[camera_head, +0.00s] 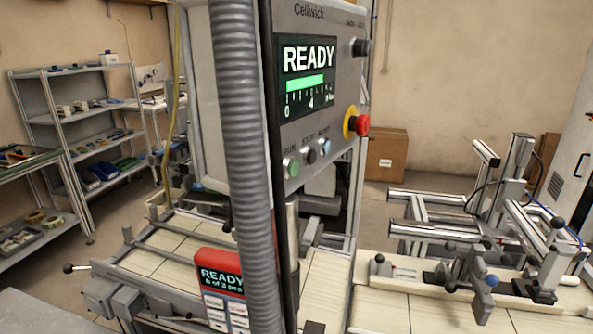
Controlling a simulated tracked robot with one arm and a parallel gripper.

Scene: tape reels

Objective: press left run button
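A grey control panel (325,85) marked "Cellwick" stands upright near the middle, seen at an angle. Its lit screen (308,75) reads "READY" above a green bar. Nothing is seen touching the buttons. I cannot make out my gripper in this view.
A ribbed grey hose (245,150) runs down just left of the panel. A red emergency stop (362,125) and a black knob (361,47) stick out at its right. A red "READY" display (220,280) sits lower left. A metal fixture (470,265) stands at the right.

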